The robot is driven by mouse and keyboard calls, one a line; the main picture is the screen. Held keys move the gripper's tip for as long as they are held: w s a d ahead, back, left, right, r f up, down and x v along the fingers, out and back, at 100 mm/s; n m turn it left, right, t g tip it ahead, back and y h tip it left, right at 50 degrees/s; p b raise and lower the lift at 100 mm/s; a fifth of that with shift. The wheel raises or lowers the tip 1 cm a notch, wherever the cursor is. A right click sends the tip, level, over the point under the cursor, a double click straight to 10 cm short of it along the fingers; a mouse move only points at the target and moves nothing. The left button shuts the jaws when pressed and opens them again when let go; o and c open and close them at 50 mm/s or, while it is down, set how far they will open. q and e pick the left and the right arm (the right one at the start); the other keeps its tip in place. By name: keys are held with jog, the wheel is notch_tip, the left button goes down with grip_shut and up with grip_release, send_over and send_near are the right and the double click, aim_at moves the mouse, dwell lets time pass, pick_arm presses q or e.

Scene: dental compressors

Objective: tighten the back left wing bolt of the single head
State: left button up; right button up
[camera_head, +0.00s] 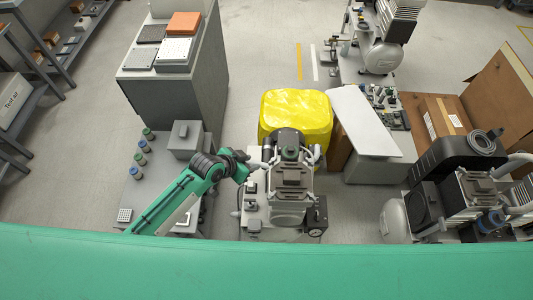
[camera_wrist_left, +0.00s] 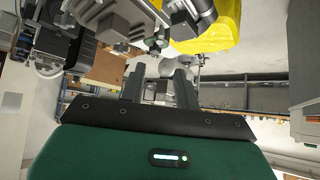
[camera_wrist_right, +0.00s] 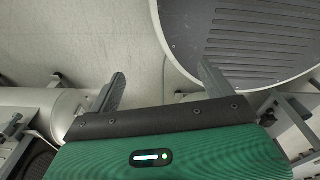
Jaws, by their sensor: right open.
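A compressor with one upright grey ribbed head (camera_head: 290,178) stands in the middle of the head view, in front of a yellow bag. Its wing bolts are too small to make out. My left gripper (camera_head: 257,166) is at the left side of this head, close to its back part; I cannot tell whether it touches. In the left wrist view the left fingers (camera_wrist_left: 160,82) stand apart with nothing clearly between them, and metal compressor parts (camera_wrist_left: 118,22) show above them. My right gripper (camera_wrist_right: 160,88) is open and empty, near a large round grey ribbed surface (camera_wrist_right: 240,40); it is not in the head view.
The yellow bag (camera_head: 296,112) is right behind the compressor. A grey cabinet (camera_head: 180,85) stands at the back left, and a low table (camera_head: 150,190) with small jars is at the left. Another dark compressor (camera_head: 455,165) and an open cardboard box (camera_head: 500,85) are at the right.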

aim_at(273, 160)
pick_arm(q)
jog(key=p+x, duration=0.1)
jog(key=x, duration=1.1)
jog(key=shift+p, duration=0.35)
jog(key=shift+w+d+f, duration=0.25)
jog(key=shift+f, duration=0.2)
jog(key=shift+w+d+f, duration=0.1)
jog(key=shift+d+f, duration=0.05)
jog(key=shift+c, duration=0.2)
grip_shut()
